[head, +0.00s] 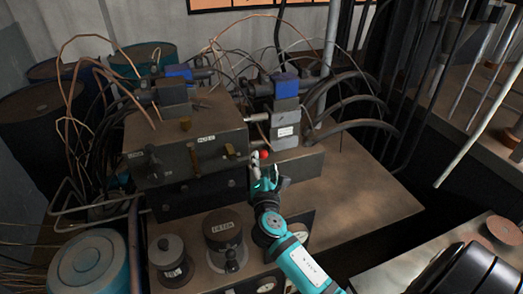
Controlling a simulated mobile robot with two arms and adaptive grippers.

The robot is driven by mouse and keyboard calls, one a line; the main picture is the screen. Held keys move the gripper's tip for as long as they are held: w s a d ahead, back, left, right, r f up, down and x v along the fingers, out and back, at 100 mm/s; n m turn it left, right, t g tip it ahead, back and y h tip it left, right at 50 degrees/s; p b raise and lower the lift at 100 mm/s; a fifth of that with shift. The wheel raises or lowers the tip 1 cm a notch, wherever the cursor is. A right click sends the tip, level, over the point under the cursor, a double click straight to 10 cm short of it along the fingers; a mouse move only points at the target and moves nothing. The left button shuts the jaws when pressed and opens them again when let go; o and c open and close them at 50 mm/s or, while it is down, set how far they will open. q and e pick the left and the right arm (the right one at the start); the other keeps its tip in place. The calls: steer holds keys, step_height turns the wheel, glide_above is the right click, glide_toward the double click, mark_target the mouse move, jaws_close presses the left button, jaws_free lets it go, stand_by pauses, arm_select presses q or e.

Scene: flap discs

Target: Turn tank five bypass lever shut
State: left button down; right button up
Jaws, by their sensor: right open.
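A small red knob (264,154), which looks like a lever's end, shows at the front right of a dark metal valve block (190,142). I cannot tell from the small labels whether it belongs to the tank five bypass lever. My right gripper (260,172) is open, right at the red knob and just below it in the picture. I cannot tell whether its fingers touch the knob or stand around it. The lever's shaft is mostly hidden by the gripper. My left gripper is not in view.
Blue drums (90,262) are at the left. The brown tabletop (355,195) to the right of my right arm is clear.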

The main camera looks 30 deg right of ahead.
mark_target(262, 157)
steer(key=x, duration=0.4)
steer(key=shift+r+p, duration=0.1)
steer(key=shift+p, duration=0.2)
steer(key=shift+w+d, duration=0.3)
steer(key=shift+w, duration=0.2)
steer(key=shift+c, duration=0.8)
jaws_close()
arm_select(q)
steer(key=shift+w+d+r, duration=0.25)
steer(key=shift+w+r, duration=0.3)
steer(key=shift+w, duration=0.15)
arm_select(e)
steer(key=shift+w, duration=0.1)
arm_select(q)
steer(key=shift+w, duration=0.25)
arm_select(e)
steer(key=shift+f, duration=0.25)
